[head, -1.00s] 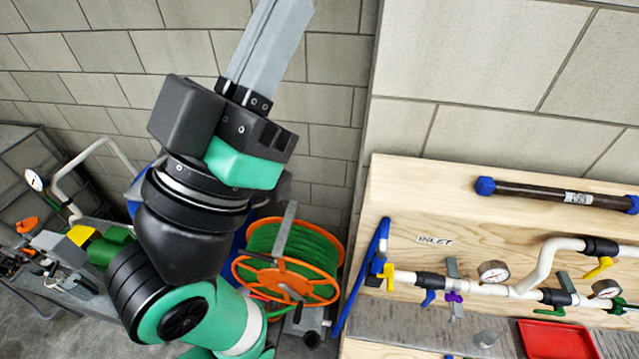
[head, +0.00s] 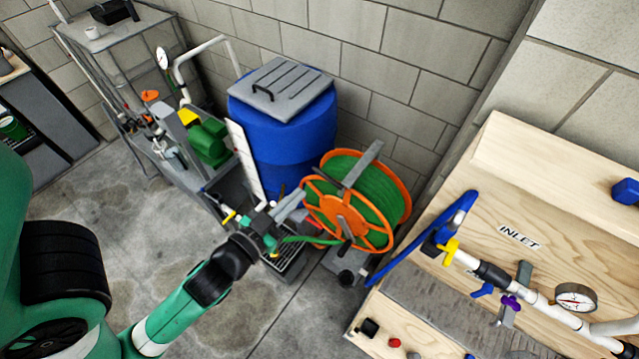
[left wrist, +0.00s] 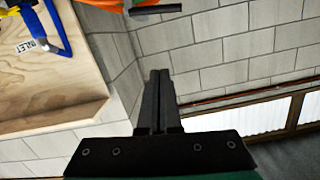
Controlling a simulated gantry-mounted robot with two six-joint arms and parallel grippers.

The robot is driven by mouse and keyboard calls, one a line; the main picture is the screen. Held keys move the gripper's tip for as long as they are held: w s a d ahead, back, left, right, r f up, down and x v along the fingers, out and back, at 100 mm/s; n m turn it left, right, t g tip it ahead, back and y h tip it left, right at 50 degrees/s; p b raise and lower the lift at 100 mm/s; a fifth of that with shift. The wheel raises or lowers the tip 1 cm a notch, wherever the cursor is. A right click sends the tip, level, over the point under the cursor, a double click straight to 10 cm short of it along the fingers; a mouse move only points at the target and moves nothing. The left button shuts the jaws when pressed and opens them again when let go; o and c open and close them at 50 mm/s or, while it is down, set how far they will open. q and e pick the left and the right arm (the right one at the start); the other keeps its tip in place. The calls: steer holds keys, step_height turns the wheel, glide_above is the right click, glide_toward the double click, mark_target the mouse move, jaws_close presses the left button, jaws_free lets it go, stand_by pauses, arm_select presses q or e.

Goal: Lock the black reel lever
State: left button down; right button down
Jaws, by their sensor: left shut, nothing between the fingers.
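The hose reel (head: 392,238) has orange rims and wound green hose, and stands between the blue barrel and the wooden bench. A dark crank-like part (head: 345,226) shows on its near face; I cannot tell whether this is the black lever or how it is set. My left gripper (head: 296,197) is at the reel's left side, shut and empty. In the left wrist view the shut fingers (left wrist: 159,75) point toward a black bar (left wrist: 156,9) below the orange rim (left wrist: 105,5), with a gap between. My right gripper is not in view.
A blue barrel (head: 290,130) with a grey lid (head: 283,88) stands behind the gripper. A cart with a green pump (head: 208,143) is at left. The wooden bench (head: 480,185) with white piping and a blue-framed part (head: 420,240) is close on the right.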

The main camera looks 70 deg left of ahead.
arm_select(q)
steer(key=s+f, duration=0.2)
steer(key=b, duration=0.1)
glide_toward(328, 178)
steer(key=w+a+r, duration=0.3)
steer(key=r, duration=0.1)
steer(key=shift+g, duration=0.4)
steer(key=f, duration=0.1)
steer(key=w+a+f, duration=0.1)
steer(key=f, duration=0.1)
steer(key=shift+w+a+f+b, duration=0.3)
steer(key=shift+w+a+b, duration=0.05)
steer(key=shift+w+a, duration=0.05)
